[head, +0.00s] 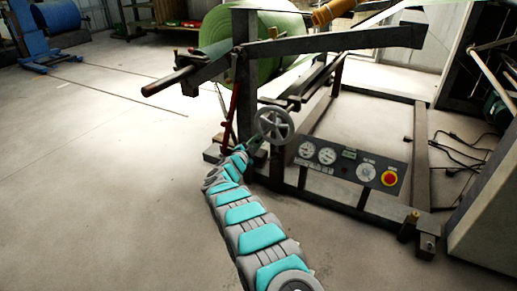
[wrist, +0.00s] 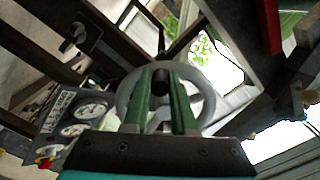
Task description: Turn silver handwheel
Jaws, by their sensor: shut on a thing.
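The silver handwheel (head: 274,125) is a spoked ring on the front of the dark machine frame, near the middle of the head view. In the wrist view its pale rim (wrist: 207,101) curves around behind my fingers. My gripper (wrist: 163,80) has two green fingers reaching over the wheel, one on each side of its dark hub. It is shut on the handwheel; the exact contact is partly hidden by the fingers. In the head view my gripper (head: 254,142) is at the lower left of the wheel, small and partly hidden by my arm.
A control panel (head: 350,165) with dials and a red button sits low to the right of the wheel. A green roll (head: 270,35) hangs above on the frame. A red lever (head: 231,110) stands at the left.

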